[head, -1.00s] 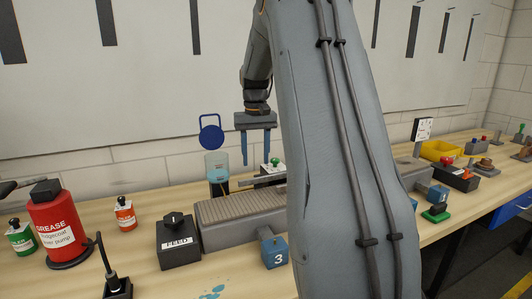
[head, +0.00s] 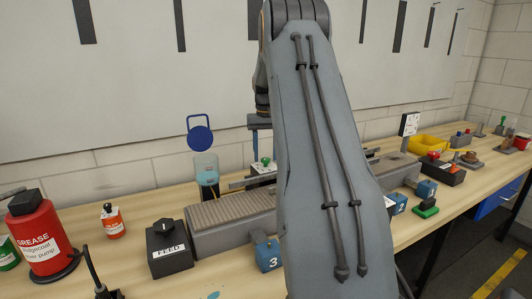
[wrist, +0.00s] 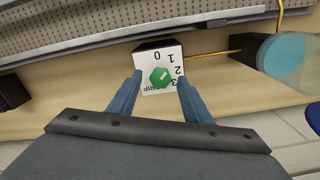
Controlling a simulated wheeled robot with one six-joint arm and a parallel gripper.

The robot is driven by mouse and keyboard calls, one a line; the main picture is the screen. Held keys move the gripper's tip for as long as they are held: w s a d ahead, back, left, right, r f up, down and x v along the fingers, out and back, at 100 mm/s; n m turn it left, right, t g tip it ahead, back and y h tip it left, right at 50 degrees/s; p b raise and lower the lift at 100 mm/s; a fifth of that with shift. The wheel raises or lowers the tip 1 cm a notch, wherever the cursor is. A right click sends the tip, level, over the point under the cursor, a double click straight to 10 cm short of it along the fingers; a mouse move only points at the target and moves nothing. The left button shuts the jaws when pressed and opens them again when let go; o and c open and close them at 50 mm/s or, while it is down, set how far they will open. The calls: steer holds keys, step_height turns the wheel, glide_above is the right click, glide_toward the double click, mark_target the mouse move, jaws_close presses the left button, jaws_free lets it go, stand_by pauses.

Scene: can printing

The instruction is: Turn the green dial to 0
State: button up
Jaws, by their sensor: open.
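The green dial (wrist: 160,77) sits on a white plate (wrist: 149,87) marked 0, 1, 2, 3 and DRIP. Its pale pointer line slants to the upper right in the wrist view, roughly toward the 1; the exact reading is too small to tell. In the head view the green dial (head: 265,161) is on a small box behind the conveyor. My gripper (wrist: 160,96) is open and empty, its two blue fingers either side of the plate, with the dial between and a little beyond the tips in the picture.
A clear cup with blue liquid (wrist: 290,52) stands beside the dial box, with a yellow rod near it. The ribbed conveyor (head: 232,209) runs in front. A FEED box (head: 169,248), a blue block marked 3 (head: 268,256) and a red grease pump (head: 41,240) are leftward.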

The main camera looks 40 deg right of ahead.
steer(key=shift+f, duration=0.25)
steer(key=c, duration=1.1)
steer(key=shift+o, duration=0.2)
steer(key=n+p, duration=0.1)
steer(key=n, duration=0.3)
steer(key=shift+r, duration=0.1)
steer(key=n+p, duration=0.1)
steer(key=n, duration=0.3)
steer(key=shift+n, duration=0.4)
steer(key=shift+w, duration=0.1)
